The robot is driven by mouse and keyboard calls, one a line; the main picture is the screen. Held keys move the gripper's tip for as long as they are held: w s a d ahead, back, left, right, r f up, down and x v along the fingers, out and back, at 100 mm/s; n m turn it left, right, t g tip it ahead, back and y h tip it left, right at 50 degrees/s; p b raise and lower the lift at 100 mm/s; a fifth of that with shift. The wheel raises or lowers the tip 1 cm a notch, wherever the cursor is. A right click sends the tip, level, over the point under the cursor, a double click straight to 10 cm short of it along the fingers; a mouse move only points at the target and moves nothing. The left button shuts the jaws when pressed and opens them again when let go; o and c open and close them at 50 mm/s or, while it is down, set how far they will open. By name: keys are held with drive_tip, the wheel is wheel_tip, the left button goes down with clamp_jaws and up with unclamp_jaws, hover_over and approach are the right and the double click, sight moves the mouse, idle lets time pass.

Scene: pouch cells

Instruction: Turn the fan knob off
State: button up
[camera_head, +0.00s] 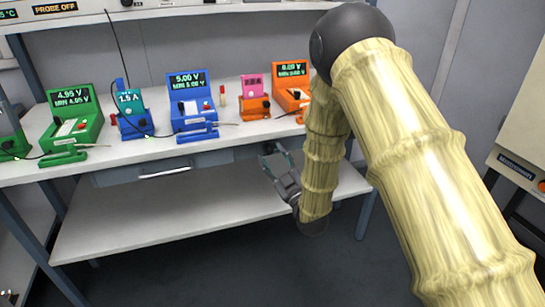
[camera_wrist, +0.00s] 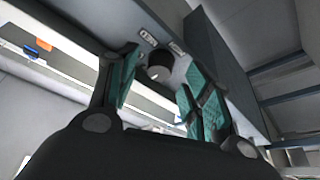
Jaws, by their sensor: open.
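In the wrist view a dark round knob (camera_wrist: 158,73) sits on a grey panel (camera_wrist: 172,22) under the bench. Small label plates (camera_wrist: 148,38) are fixed just above it; their text is not readable. My gripper (camera_wrist: 160,88) is open, with one teal-padded finger to each side of the knob in this view. I cannot tell whether either finger touches it. In the head view my gripper (camera_head: 277,160) is low at the bench's front edge, right of the drawer, and the knob does not show clearly there.
The bench top (camera_head: 140,152) carries several coloured meters, among them a green one (camera_head: 73,122) and a blue one (camera_head: 190,105). A grey drawer (camera_head: 165,170) hangs below its edge. A lower shelf (camera_head: 160,213) is clear. A cabinet (camera_head: 520,145) stands at the right.

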drive_tip(key=v, duration=1.1)
drive_tip(key=s+d+f+m+g+h, duration=0.2)
drive_tip(key=s+d+f, duration=0.1)
drive_tip(key=f, duration=0.4)
drive_tip(key=s+d+f+m+g+h, duration=0.2)
drive_tip(key=s+f+g+h, duration=0.1)
drive_tip(key=f, duration=0.4)
drive_tip(key=s+d+f+m+g+h, duration=0.2)
drive_tip(key=s+d+f, duration=0.1)
drive_tip(key=f, duration=0.5)
drive_tip(key=s+d+f+m+g+h, duration=0.1)
drive_tip(key=s+d+f+m+g, duration=0.2)
drive_tip(key=s+f, duration=0.45)
drive_tip(key=s+d+f+m+g+h, duration=0.1)
drive_tip(key=s+d+f+g+h, duration=0.25)
drive_tip(key=s, duration=0.75)
drive_tip(key=s+d+f+m+g+y, duration=0.1)
drive_tip(key=s+f+g, duration=0.15)
drive_tip(key=s, duration=0.45)
drive_tip(key=s+d+f+m+g, duration=0.1)
drive_tip(key=s+g, duration=0.2)
drive_tip(key=s, duration=0.4)
wheel_tip(320, 180, up, 24)
drive_tip(key=p, duration=2.4)
drive_tip(key=shift+r, duration=0.15)
